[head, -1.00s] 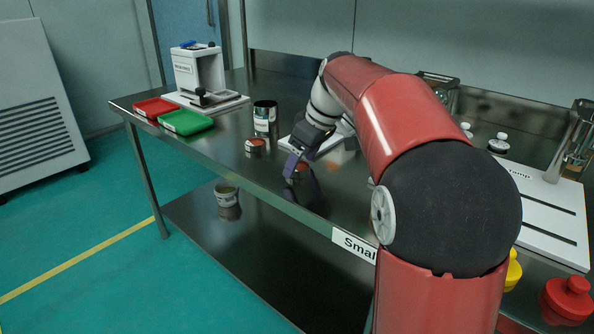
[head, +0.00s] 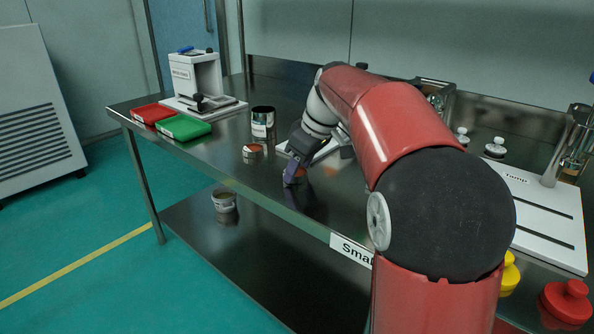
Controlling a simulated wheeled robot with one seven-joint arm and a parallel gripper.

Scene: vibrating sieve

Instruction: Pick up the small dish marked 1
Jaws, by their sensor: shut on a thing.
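My gripper (head: 294,179) is at the front part of the steel table, pointing down. It is shut on a small dish (head: 300,172) with orange contents, which is mostly hidden behind the fingers. Its marking cannot be read, and I cannot tell whether it touches the table. Another small dish (head: 252,151), pale with orange contents and a label too small to read, stands on the table to the left of my gripper.
A larger labelled tin (head: 263,122) stands behind the left dish. Green (head: 184,127) and red (head: 153,113) trays lie at the table's left end, beside a white stand (head: 196,78). A white board (head: 545,215) with a post is at right. A container (head: 224,200) sits on the lower shelf.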

